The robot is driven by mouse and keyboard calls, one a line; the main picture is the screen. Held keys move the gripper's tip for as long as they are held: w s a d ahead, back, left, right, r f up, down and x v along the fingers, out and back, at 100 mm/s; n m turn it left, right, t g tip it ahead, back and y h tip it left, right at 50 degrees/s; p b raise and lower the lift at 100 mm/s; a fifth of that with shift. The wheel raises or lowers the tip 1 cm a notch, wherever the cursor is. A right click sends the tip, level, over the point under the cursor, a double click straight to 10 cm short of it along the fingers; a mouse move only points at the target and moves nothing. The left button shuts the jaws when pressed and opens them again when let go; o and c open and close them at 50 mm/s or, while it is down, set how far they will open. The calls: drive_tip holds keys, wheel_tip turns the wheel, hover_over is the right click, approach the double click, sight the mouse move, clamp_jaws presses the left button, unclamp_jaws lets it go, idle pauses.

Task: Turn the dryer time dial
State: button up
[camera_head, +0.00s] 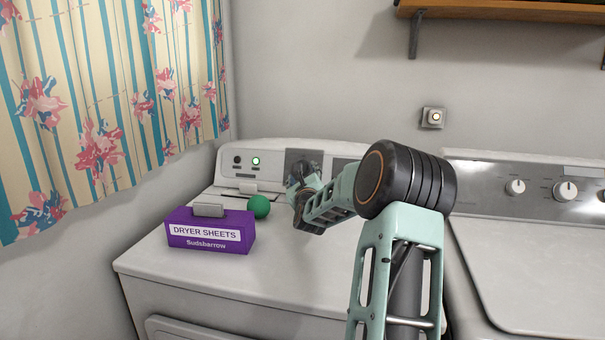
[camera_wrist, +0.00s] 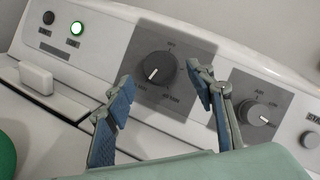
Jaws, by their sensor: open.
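In the head view my gripper (camera_head: 301,178) is at the control panel of the left machine (camera_head: 165,275), the dryer, and mostly covers the dial.
A purple dryer sheets box (camera_head: 210,236) and a green ball (camera_head: 259,206) stand on the dryer top, left of my arm. A lit green light (camera_wrist: 77,28) is on the panel's left. A second machine (camera_head: 540,265) with white knobs stands at right. A shelf (camera_head: 500,10) hangs above.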

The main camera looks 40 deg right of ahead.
drive_tip(key=shift+x, duration=1.1)
drive_tip(key=c, duration=1.1)
drive_tip(key=shift+c, duration=0.2)
